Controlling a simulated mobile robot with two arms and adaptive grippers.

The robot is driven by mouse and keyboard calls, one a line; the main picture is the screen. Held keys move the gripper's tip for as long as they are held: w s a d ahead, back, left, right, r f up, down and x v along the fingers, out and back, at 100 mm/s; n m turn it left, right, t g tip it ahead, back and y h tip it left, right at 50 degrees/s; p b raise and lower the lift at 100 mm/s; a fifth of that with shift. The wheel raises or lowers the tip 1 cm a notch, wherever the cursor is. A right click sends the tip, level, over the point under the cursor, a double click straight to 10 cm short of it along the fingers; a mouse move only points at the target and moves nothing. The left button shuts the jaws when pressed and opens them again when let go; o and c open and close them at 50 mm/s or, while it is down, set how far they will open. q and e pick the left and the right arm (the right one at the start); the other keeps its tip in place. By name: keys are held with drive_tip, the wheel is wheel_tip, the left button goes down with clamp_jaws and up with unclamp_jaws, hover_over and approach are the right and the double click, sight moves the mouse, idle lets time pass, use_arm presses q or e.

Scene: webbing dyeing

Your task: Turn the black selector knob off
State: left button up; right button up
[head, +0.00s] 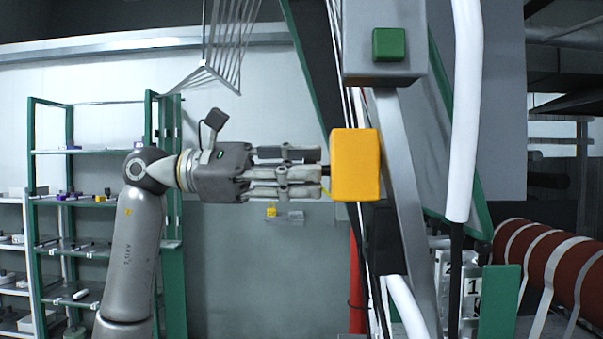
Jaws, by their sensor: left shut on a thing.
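A yellow control box (355,165) is mounted on the grey post of the machine, right of the middle of the head view. My left gripper (322,172) reaches level from the left to the box's left side. Its fingers are shut on the black selector knob (326,178) there. Only a small dark bit of the knob shows between the fingertips and the box, so its turned position cannot be told. My right gripper is not in view.
A grey box with a green button (389,44) sits above the yellow box. A white pipe (465,110) runs down on the right, near a red roll with pale webbing (550,262). Green-framed shelves (85,200) stand behind at the left.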

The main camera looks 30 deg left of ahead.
use_arm(q)
drive_tip(key=shift+m, duration=0.9)
drive_tip(key=o, duration=1)
drive_tip(key=v, duration=1.2)
drive_tip(key=shift+a, duration=0.1)
